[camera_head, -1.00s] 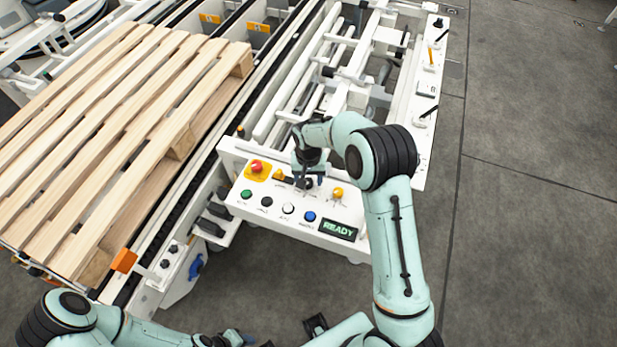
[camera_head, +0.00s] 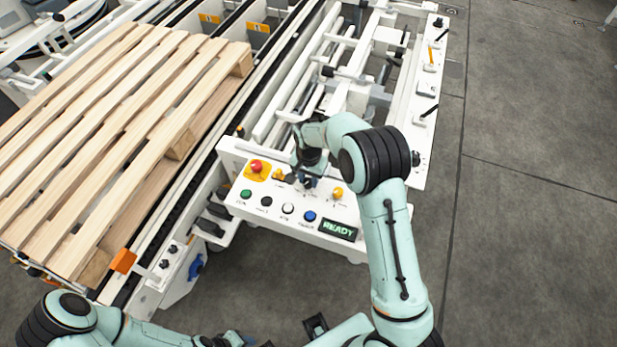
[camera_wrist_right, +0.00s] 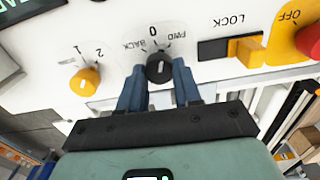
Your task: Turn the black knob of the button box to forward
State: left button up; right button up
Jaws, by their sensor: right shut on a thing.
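The button box (camera_head: 275,215) is a white panel with coloured buttons. Its black knob (camera_wrist_right: 160,67) shows in the right wrist view, below a scale marked BACK, 0 and FWD. The white line on the knob looks roughly upright in that view, toward 0. My right gripper (camera_wrist_right: 159,76) is shut on the knob, with one blue-grey finger on each side. In the head view my right gripper (camera_head: 307,183) hides most of the knob. My left gripper (camera_head: 230,339) is low at the bottom edge, away from the box; its jaws are unclear.
Near the knob are a yellow LOCK switch (camera_wrist_right: 247,50), a yellow 1-2 selector (camera_wrist_right: 85,81) and a red emergency button (camera_head: 257,167). A READY display (camera_head: 338,230) is at the box's lower right. A wooden pallet (camera_head: 110,120) lies on the conveyor to the left.

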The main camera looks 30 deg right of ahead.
aim_at(309, 181)
pick_arm(q)
jog(key=shift+w+r+p, duration=0.2)
jog(key=shift+r+p, duration=0.1)
jog(key=shift+r, duration=0.05)
pick_arm(e)
jog(key=m, duration=0.4)
jog(key=shift+r+m, duration=0.1)
jog(key=shift+m, duration=0.3)
jog(key=shift+d, duration=0.1)
jog(key=o, duration=1)
jog(key=shift+o, duration=0.2)
pick_arm(q)
jog(key=shift+w+r+p, duration=0.45)
jog(key=shift+r+p, duration=0.05)
jog(key=shift+r, duration=0.15)
pick_arm(e)
notch_tip(309, 181, up, 13)
jog(key=shift+r, duration=0.15)
